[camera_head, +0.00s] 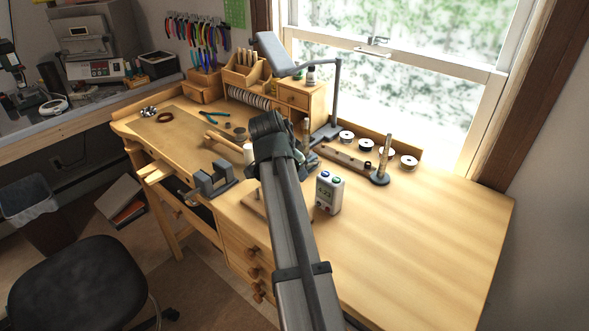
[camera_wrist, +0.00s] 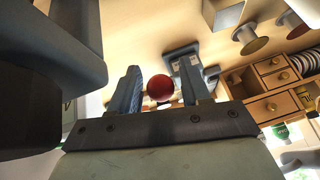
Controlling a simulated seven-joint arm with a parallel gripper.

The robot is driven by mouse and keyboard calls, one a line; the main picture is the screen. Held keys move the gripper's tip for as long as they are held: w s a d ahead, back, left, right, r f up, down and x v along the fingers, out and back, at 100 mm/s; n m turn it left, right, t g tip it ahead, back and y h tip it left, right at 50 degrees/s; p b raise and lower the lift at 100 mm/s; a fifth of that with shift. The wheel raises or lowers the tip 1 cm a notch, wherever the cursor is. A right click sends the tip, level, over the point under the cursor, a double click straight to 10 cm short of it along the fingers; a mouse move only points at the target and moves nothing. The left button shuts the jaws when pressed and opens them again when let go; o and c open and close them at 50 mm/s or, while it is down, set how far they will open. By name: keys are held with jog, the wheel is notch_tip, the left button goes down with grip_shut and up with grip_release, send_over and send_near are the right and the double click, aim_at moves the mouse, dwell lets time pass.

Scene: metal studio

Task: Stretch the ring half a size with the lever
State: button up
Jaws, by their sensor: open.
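In the wrist view a round red knob (camera_wrist: 160,88) shows between the two fingers of my gripper (camera_wrist: 158,70). The fingers are apart, with visible gaps beside the knob; I cannot tell whether either touches it. The knob looks like a lever's end, but its shaft is mostly hidden. A grey metal piece (camera_wrist: 184,52) stands beyond the right finger; I cannot tell whether it belongs to the stretcher. In the head view my arm covers the gripper and most of the tool in front of it. I cannot make out the ring.
A tapered post on a round base (camera_head: 382,166), several spools (camera_head: 366,145) and a grey lamp (camera_head: 335,95) are behind. A grey bracket-like tool (camera_head: 211,180) sits left. The bench's right part is clear.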

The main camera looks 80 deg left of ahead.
jog(key=v, duration=1.3)
jog(key=shift+r, duration=0.25)
jog(key=shift+r, duration=0.1)
jog(key=shift+c, duration=0.6)
jog(key=w+a+r, duration=0.1)
jog(key=r, duration=0.1)
jog(key=w+a+r+g+h, duration=0.1)
jog(key=a+r, duration=0.1)
jog(key=w+a+r+n+h, duration=0.1)
jog(key=r, duration=0.1)
jog(key=shift+w+a+r+g, duration=0.15)
jog(key=shift+w+r+g, duration=0.1)
jog(key=shift+r+g, duration=0.1)
grip_shut()
jog(key=shift+h, duration=0.3)
jog(key=x, duration=0.3)
jog(key=d+x, duration=0.1)
jog(key=x, duration=0.3)
jog(key=s+x, duration=0.1)
jog(key=x, duration=0.3)
jog(key=shift+w+d+f, duration=0.1)
jog(key=shift+d+f, duration=0.05)
jog(key=shift+f, duration=0.2)
jog(key=shift+s+d+f, duration=0.15)
jog(key=shift+s+f, duration=0.2)
jog(key=shift+f, duration=0.5)
